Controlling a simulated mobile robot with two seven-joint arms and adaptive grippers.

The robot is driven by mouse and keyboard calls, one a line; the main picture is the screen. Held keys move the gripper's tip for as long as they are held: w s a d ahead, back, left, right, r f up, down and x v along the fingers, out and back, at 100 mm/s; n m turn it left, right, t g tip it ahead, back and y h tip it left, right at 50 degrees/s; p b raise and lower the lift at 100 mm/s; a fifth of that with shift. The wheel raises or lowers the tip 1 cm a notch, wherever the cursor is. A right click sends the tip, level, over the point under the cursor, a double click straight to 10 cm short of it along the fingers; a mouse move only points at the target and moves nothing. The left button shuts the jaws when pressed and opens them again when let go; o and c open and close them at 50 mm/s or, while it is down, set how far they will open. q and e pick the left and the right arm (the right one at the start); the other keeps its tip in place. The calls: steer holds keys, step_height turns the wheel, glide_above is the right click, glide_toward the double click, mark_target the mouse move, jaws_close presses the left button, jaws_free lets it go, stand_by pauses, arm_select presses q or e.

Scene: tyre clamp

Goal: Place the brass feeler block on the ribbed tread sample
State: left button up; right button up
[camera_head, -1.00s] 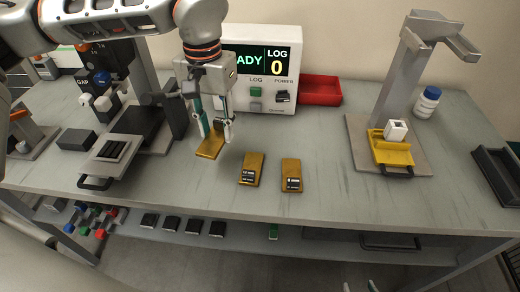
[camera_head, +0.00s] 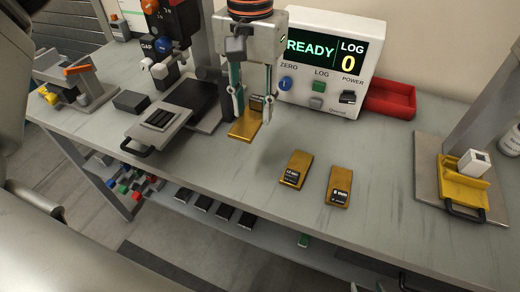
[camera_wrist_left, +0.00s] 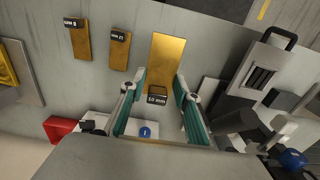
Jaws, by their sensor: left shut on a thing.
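The brass feeler block (camera_head: 243,128) is a flat gold bar with a dark label end. My left gripper (camera_head: 252,108) is shut on that label end. The block appears to hang just above the bench. In the left wrist view the block (camera_wrist_left: 167,60) sits between the fingers (camera_wrist_left: 160,98), its label reading 10 mm. The ribbed tread sample (camera_head: 160,118) is a small black ribbed pad on a grey plate with a black handle, left of the gripper. It also shows in the wrist view (camera_wrist_left: 260,77), apart from the block. My right gripper is not in view.
Two similar brass blocks (camera_head: 296,169) (camera_head: 340,187) lie on the bench to the right. A READY display box (camera_head: 325,75) and a red tray (camera_head: 390,100) stand behind. A yellow holder (camera_head: 463,183) is at right.

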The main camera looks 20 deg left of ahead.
arm_select(q)
glide_above(254, 159)
step_height(254, 159, down, 7)
steer(key=shift+f+b, duration=0.1)
steer(key=shift+b, duration=0.25)
steer(key=shift+w+f, duration=0.1)
steer(key=shift+f, duration=0.65)
step_height(254, 159, down, 4)
steer(key=shift+r+b, duration=0.25)
steer(key=shift+b, duration=0.05)
arm_select(e)
steer(key=shift+w+d+f, duration=0.2)
steer(key=shift+w+f, duration=0.1)
steer(key=shift+w, duration=0.2)
steer(key=shift+s, duration=0.1)
arm_select(q)
steer(key=shift+f, duration=0.2)
steer(key=o, duration=1.2)
arm_select(e)
steer(key=shift+f, duration=0.1)
